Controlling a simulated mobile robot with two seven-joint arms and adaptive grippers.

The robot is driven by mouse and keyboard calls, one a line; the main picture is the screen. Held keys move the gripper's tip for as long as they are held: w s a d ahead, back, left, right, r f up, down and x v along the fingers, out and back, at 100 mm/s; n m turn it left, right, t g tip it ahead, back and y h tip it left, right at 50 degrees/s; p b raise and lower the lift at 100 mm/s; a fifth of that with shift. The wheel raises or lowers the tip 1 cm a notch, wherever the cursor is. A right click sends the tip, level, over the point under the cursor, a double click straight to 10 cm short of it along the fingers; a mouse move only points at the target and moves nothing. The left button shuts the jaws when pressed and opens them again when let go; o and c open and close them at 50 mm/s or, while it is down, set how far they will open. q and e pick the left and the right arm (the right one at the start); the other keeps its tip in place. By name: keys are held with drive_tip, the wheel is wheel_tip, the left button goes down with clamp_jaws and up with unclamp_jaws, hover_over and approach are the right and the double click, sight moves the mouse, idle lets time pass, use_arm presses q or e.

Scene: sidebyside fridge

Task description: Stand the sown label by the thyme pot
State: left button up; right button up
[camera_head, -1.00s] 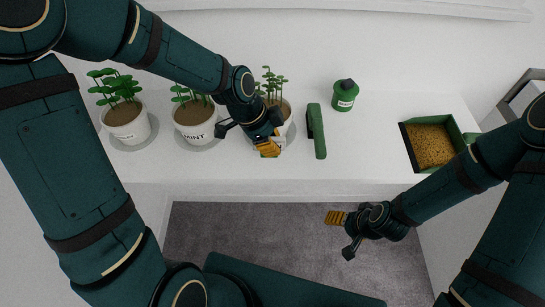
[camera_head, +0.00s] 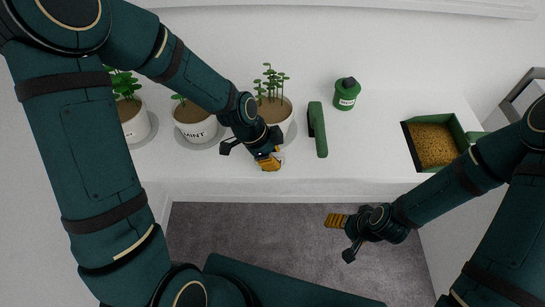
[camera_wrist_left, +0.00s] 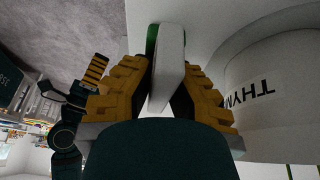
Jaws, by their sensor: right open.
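The thyme pot (camera_head: 275,118) is a white pot with small green sprigs, third from the left on the counter. Its "THYM" lettering shows in the left wrist view (camera_wrist_left: 262,100), to the right of the gripper. My left gripper (camera_head: 268,161) is just in front of this pot, near the counter's front edge. In the left wrist view, its yellow fingers (camera_wrist_left: 166,90) are closed on a thin white label (camera_wrist_left: 170,60), whose writing I cannot read. My right gripper (camera_head: 341,233) is open and empty, in front of the counter over the grey floor.
A green tray of brown grains (camera_head: 407,143) is at the right. The counter between is clear.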

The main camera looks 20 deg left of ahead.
use_arm(q)
drive_tip(key=shift+o, duration=1.2)
drive_tip(key=shift+r, duration=0.1)
drive_tip(key=shift+a+r+p, duration=0.15)
drive_tip(key=shift+r+p, duration=0.15)
drive_tip(key=shift+r, duration=0.05)
drive_tip(key=p+v, duration=0.1)
drive_tip(key=v, duration=1)
drive_tip(key=shift+s+a+r, duration=0.1)
drive_tip(key=shift+r, duration=0.05)
